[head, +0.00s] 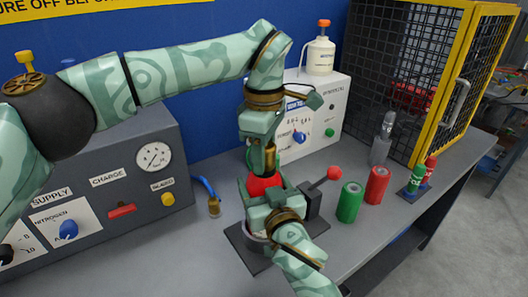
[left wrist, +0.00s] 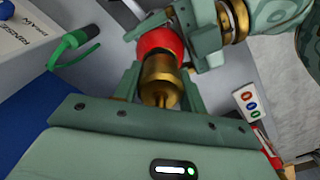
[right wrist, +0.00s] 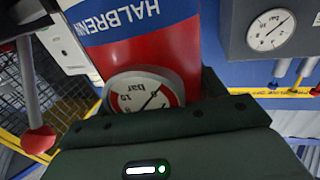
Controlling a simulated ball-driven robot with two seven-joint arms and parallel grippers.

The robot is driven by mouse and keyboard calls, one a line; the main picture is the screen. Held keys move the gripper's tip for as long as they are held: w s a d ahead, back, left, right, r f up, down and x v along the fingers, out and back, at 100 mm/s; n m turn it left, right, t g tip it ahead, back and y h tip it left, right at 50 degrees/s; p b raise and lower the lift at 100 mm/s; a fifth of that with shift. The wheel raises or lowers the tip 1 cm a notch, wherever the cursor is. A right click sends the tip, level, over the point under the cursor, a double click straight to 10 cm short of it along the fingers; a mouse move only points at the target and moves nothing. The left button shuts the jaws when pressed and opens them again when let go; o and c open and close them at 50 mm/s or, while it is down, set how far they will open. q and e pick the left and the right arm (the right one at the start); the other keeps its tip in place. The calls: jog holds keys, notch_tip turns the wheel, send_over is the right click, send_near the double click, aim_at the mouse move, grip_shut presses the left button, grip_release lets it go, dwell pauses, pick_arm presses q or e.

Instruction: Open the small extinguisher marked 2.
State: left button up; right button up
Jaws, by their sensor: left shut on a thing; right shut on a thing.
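A red extinguisher (head: 262,184) stands in the holder (head: 248,252) on the bench. My left gripper (head: 267,160) comes down from above and is shut on its brass valve (head: 270,158). The brass valve (left wrist: 160,78) sits between the left fingers in the left wrist view, with the red top beyond it. My right gripper (head: 268,203) is shut on the red body below the valve. In the right wrist view the red body (right wrist: 150,52) carries a blue label reading HALBRENN and a round gauge (right wrist: 143,95). I cannot see a 2 on it.
A lever with a red ball (head: 334,173) rises beside the holder. Green (head: 350,202) and red (head: 377,185) cylinders stand to its right, with a grey bottle (head: 381,148) behind. A grey supply panel (head: 90,185) is left, a white box (head: 325,110) behind, a yellow-framed cage (head: 440,85) at right.

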pick_arm(q)
jog(key=n, duration=1.2)
jog(key=shift+n, duration=0.4)
jog(key=n, duration=1.2)
jog(key=shift+r, duration=0.1)
jog(key=n, duration=0.3)
jog(key=shift+w+n, duration=0.1)
jog(key=shift+n, duration=0.3)
jog(key=n, duration=1.3)
jog(key=shift+n, duration=0.4)
jog(key=shift+w, duration=0.1)
